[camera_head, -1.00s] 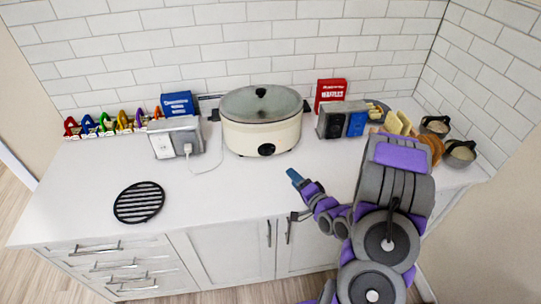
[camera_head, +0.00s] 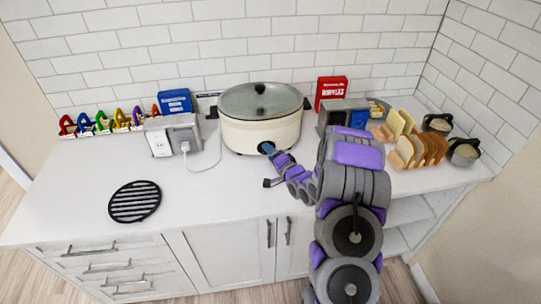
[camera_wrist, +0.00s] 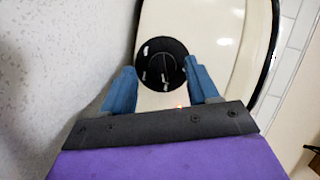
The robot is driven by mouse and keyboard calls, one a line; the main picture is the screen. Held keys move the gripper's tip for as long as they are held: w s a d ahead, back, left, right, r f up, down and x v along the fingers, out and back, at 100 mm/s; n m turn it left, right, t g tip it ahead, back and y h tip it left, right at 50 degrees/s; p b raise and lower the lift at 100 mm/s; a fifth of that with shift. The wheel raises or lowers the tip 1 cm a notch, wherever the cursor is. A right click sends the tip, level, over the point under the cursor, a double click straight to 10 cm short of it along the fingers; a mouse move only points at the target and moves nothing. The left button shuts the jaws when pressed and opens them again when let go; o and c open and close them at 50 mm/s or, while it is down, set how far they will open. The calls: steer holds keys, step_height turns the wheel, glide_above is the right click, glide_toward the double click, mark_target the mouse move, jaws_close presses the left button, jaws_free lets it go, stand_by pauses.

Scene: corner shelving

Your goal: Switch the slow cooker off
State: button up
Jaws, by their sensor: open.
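The slow cooker (camera_head: 260,115) is cream with a glass lid and stands at the back middle of the white counter. Its black round knob (camera_wrist: 162,64) is on the front, with white marks around it in the wrist view. My gripper (camera_wrist: 162,85) is open, with one blue finger on each side of the knob's lower part in that view. I cannot tell whether the fingers touch it. In the head view, my gripper (camera_head: 266,148) is at the cooker's front and hides the knob.
A power outlet box (camera_head: 172,135) with a plugged white cord stands left of the cooker. A black round trivet (camera_head: 134,201) lies at the front left. Bread slices (camera_head: 420,150), pots (camera_head: 464,152) and a red box (camera_head: 331,90) are to the right. The middle front counter is clear.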

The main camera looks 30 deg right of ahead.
steer(key=shift+w, duration=0.25)
steer(key=shift+a, duration=0.1)
steer(key=c, duration=1)
